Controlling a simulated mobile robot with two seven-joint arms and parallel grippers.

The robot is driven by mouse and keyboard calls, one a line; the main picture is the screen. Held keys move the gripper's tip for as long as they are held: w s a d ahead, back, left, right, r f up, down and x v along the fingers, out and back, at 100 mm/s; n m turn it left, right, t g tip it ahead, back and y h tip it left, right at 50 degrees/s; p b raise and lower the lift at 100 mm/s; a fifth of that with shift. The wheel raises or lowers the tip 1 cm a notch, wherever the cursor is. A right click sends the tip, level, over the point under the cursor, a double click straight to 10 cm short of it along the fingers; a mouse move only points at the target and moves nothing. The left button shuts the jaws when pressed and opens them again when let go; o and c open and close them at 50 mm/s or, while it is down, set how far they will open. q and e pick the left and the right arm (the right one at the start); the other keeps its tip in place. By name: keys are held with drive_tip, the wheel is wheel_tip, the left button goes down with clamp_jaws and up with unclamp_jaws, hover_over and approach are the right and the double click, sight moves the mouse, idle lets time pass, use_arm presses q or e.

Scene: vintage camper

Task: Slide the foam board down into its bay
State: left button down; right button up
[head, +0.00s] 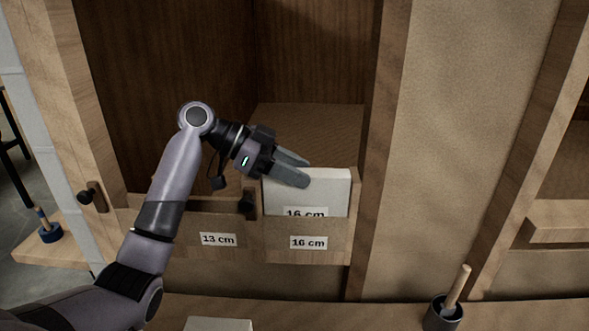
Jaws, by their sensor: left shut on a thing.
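The white foam board (333,192) is marked "16 cm" and stands upright in the right bay (309,257), whose front label also reads "16 cm". Its lower part is hidden behind the bay's wooden front, which cuts across the board's printed mark. Its upper part sticks up above the front. My left gripper (299,172) reaches in from the left and is shut on the board near its upper left edge. My right gripper is not in view.
A bay labelled "13 cm" (218,253) is to the left. A pale block (218,325) lies at the bottom edge. A dark cup with a wooden stick (443,314) stands at lower right. A wooden post (379,150) rises just right of the bay.

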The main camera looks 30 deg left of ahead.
use_arm(q)
drive_tip(key=shift+f, duration=0.1)
drive_tip(key=shift+f, duration=0.15)
drive_tip(key=c, duration=0.6)
unclamp_jaws()
drive_tip(key=shift+c, duration=0.2)
drive_tip(key=shift+r, duration=0.25)
drive_tip(key=b+v, duration=0.1)
drive_tip(key=v, duration=1.1)
drive_tip(key=shift+b, duration=0.4)
drive_tip(key=shift+f, duration=0.1)
